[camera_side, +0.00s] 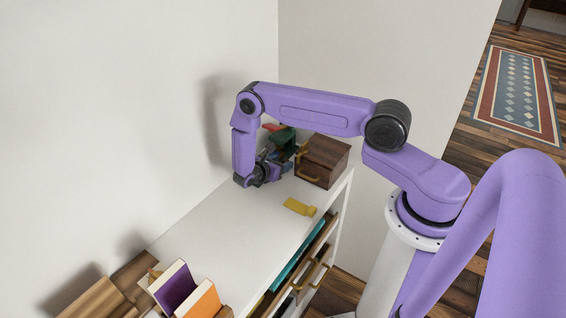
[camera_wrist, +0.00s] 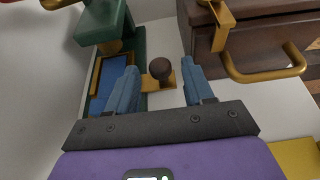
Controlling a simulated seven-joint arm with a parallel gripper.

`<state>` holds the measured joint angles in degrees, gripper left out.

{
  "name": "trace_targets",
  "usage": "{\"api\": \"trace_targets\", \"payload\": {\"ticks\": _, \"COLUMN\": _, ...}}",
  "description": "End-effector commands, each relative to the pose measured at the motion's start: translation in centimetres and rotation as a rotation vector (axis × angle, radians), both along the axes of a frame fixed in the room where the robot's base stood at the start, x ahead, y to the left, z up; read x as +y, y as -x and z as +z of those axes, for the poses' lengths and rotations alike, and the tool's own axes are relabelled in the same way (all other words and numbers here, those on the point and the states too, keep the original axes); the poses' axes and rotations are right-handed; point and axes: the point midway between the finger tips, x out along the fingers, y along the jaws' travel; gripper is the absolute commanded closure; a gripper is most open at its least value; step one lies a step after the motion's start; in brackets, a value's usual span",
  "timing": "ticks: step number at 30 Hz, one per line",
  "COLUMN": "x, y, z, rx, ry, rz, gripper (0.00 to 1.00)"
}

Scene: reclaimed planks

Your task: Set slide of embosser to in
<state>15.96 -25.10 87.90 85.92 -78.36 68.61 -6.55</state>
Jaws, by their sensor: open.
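The embosser, a green device (camera_wrist: 124,42) with a red part on top, stands near the wall; it also shows in the side view (camera_side: 284,137), partly behind my arm. A blue panel with a brass-coloured edge (camera_wrist: 97,78) lies at its base. A brass-coloured tab with a dark round knob (camera_wrist: 160,68) sticks out from the base to the right and looks like the slide. My gripper (camera_wrist: 160,75) is open, its two blue fingers on either side of the knob in the picture. I cannot tell whether a finger touches it. In the side view my gripper (camera_side: 280,165) is low beside the embosser.
A dark wooden drawer box (camera_side: 322,160) with brass handles stands close on the right of the embosser. A yellow object (camera_side: 299,206) lies near the front edge of the white top (camera_side: 225,222). Books (camera_side: 172,285) stand at the near end. The middle is clear.

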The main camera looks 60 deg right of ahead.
Motion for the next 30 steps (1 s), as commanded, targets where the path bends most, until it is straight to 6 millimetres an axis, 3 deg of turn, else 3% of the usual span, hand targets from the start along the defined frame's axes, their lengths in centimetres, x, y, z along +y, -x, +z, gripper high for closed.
{"api": "trace_targets", "payload": {"ticks": 6, "x": -1.6, "y": 0.0, "z": -0.7, "rx": 0.0, "ry": -0.001, "rz": 0.0, "gripper": 0.48}}
{"api": "trace_targets", "payload": {"ticks": 15, "x": -1.8, "y": 0.0, "z": -0.7, "rx": 0.0, "ry": 0.0, "rz": 0.001, "gripper": 0.48}}
{"api": "trace_targets", "payload": {"ticks": 16, "x": -1.8, "y": 0.0, "z": -0.7, "rx": 0.0, "ry": 0.0, "rz": 0.001, "gripper": 0.51}}
{"api": "trace_targets", "payload": {"ticks": 20, "x": -1.8, "y": 0.0, "z": -0.7, "rx": 0.0, "ry": 0.0, "rz": 0.001, "gripper": 0.94}}
{"api": "trace_targets", "payload": {"ticks": 21, "x": -1.8, "y": 0.0, "z": -0.7, "rx": 0.0, "ry": 0.0, "rz": 0.0, "gripper": 1.0}}
{"api": "trace_targets", "payload": {"ticks": 26, "x": -2.0, "y": 0.0, "z": -0.7, "rx": 0.0, "ry": 0.0, "rz": -0.001, "gripper": 1.0}}
{"api": "trace_targets", "payload": {"ticks": 30, "x": -3.8, "y": 0.0, "z": -0.7, "rx": 0.001, "ry": 0.0, "rz": -0.004, "gripper": 1.0}}
